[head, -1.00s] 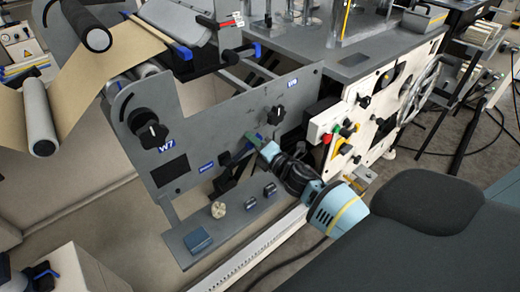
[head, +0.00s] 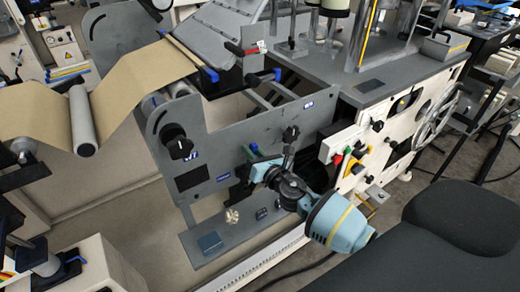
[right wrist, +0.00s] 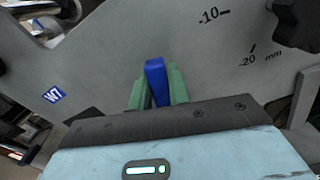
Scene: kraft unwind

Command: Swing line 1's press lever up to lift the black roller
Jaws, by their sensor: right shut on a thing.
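My right gripper (head: 252,151) reaches the grey side panel (head: 228,128) in the head view. Its green fingers are shut on a blue lever grip (right wrist: 155,82), which stands between them in the right wrist view. This grip appears to be the press lever's; most of the lever is hidden behind the fingers and the gripper body. The panel carries a W7 label (right wrist: 54,95) and, in the right wrist view, scale marks of -10 and -20 mm. I cannot clearly make out the black roller near the lever. My left gripper is not in view.
A black knob (head: 290,133) sits just right of my gripper, and another knob (head: 178,142) is on the panel's left. Brown kraft web (head: 125,75) runs at upper left. A dark chair (head: 460,225) stands close on the right.

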